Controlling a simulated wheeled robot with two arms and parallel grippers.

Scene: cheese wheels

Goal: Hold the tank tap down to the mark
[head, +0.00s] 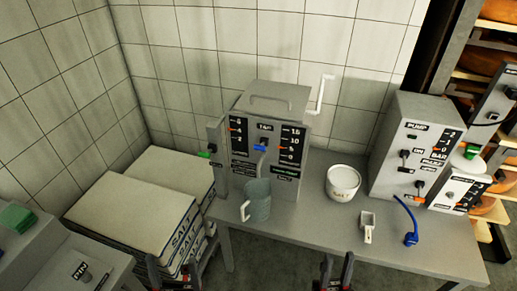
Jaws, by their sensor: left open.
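The grey tank (272,97) stands at the back left of the table, with a handle on its lid. Its front has a blue tap (263,146) and two black scales with orange marks, one on the left (238,132) and one on the right (292,141). A grey-green jug (258,203) stands in front of the tank, below the tap; its contents cannot be told. My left gripper (174,278) is open at the bottom edge, by the sacks. My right gripper (337,273) is at the bottom edge, in front of the table, fingers apart and empty. Both are well away from the tap.
A white tub (342,183), a white scoop (367,226) and a blue tool (410,238) are on the table (300,226). A pump box (415,150) stands at right. Salt sacks (135,215) are stacked at left. A crank (322,92) sticks up behind the tank.

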